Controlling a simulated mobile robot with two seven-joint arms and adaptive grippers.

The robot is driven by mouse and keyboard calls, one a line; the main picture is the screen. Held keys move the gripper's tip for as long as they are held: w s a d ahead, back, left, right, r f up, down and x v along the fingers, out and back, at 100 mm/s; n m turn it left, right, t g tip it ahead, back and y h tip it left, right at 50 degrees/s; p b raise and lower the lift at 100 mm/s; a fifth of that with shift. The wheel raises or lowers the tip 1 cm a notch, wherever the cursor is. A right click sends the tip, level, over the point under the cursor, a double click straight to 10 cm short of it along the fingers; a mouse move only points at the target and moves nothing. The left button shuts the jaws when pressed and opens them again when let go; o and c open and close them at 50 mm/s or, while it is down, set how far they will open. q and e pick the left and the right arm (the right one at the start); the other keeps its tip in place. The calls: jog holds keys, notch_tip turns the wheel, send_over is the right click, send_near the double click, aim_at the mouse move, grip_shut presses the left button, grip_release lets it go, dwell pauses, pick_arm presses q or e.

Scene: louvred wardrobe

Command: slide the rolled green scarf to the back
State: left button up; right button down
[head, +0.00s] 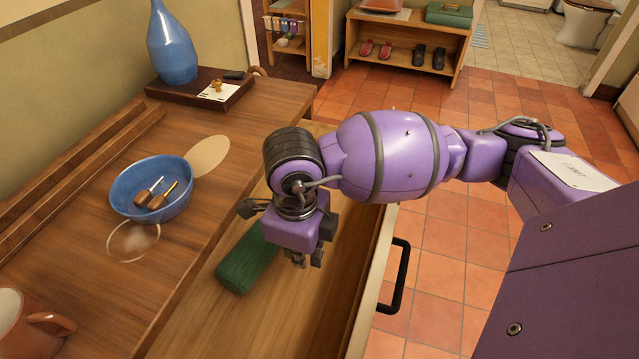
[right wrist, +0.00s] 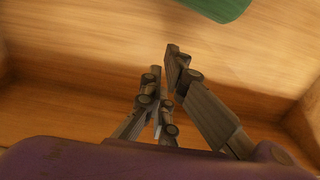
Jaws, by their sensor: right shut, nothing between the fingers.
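The rolled green scarf (head: 246,262) lies in an open wooden drawer (head: 290,318), close to the drawer's left side in the head view. The part of it towards the far end is hidden behind my right gripper (head: 308,262). My right gripper is over the drawer, just right of the scarf, with its fingers pointing down, shut and empty. In the right wrist view its fingers (right wrist: 172,85) show above the bare drawer floor. One end of the green scarf (right wrist: 215,5) shows at the top edge there, apart from the fingers. My left gripper is not in view.
The dresser top (head: 180,240) overhangs left of the drawer and bears a blue bowl (head: 150,190) with wooden-handled tools, a mug (head: 25,325), a tray (head: 205,98) and a blue vase (head: 172,45). A black handle (head: 400,275) is on the drawer front. The near drawer floor is clear.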

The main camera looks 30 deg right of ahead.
jog(key=b, duration=0.2)
send_over(301, 282)
jog(key=f, duration=0.4)
jog(key=shift+s+d+f, duration=0.15)
jog(key=shift+s+f, duration=0.1)
jog(key=shift+s, duration=0.05)
notch_tip(301, 282, down, 3)
jog(key=b, duration=0.2)
jog(key=shift+f+b, duration=0.2)
jog(key=shift+b, duration=0.2)
jog(key=shift+w+f+b, duration=0.25)
jog(key=shift+f+b, duration=0.1)
jog(key=shift+f, duration=0.05)
jog(key=shift+w+a+r, duration=0.15)
jog(key=shift+w+a, duration=0.35)
jog(key=shift+w, duration=0.05)
jog(key=shift+w+a+r, duration=0.15)
jog(key=shift+w+a, duration=0.3)
jog(key=shift+w, duration=0.05)
jog(key=shift+w+a, duration=0.2)
jog(key=shift+w, duration=0.05)
jog(key=shift+w+a+r, duration=0.1)
jog(key=shift+w+r, duration=0.05)
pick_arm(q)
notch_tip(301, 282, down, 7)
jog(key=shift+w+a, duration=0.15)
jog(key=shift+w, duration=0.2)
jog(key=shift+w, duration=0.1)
